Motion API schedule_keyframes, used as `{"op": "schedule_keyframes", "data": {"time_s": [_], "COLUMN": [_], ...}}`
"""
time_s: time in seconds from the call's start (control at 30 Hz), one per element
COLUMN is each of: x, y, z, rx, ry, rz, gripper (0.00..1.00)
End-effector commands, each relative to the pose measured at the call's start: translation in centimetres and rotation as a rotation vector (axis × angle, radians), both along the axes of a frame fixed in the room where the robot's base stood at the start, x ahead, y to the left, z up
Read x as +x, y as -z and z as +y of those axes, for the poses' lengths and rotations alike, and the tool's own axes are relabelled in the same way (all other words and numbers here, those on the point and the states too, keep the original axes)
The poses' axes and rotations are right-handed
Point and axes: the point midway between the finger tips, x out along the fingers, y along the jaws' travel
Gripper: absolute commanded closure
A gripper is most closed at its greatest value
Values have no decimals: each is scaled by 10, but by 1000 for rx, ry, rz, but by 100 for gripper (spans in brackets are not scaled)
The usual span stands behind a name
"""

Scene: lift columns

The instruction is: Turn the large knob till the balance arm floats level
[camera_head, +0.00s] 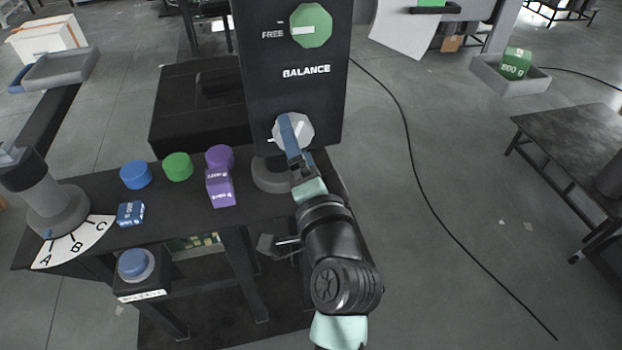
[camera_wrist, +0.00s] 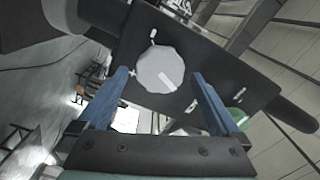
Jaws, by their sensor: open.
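A light grey faceted knob (camera_head: 306,132) with a white pointer bar sits low on the black panel (camera_head: 300,95), under the word BALANCE. It also shows in the wrist view (camera_wrist: 160,68), between and beyond my fingertips. A green faceted knob (camera_head: 311,22) marked FREE is higher on the panel. My gripper (camera_head: 288,132) is open in front of the grey knob, its blue fingers either side in the wrist view (camera_wrist: 162,80). I cannot tell whether they touch it. The balance arm cannot be made out clearly; a grey tray (camera_head: 482,72) holds a green 800 g block (camera_head: 515,64).
Blue, green and purple discs (camera_head: 178,167) and small blocks lie on the black bench (camera_head: 262,215). A lettered A-B-C dial plate (camera_head: 75,245) and a blue button (camera_head: 133,263) are at the left. Another grey tray (camera_head: 65,68) is at upper left. A cable crosses the floor at right.

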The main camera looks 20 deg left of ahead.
Motion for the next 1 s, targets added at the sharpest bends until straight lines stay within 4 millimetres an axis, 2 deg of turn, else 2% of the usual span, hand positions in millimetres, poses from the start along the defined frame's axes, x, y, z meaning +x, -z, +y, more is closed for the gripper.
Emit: {"op": "schedule_keyframes", "data": {"time_s": [0.3, 0.5, 0.67, 1.0], "x": [-60, -84, -92, -92], "y": [3, 2, 0, 0], "z": [-35, -49, -53, -53], "rx": [-1, -2, -1, -2], "ry": [4, 2, 0, -1], "rz": [1, 2, 0, 0], "gripper": [0, 0, 0, 0]}}
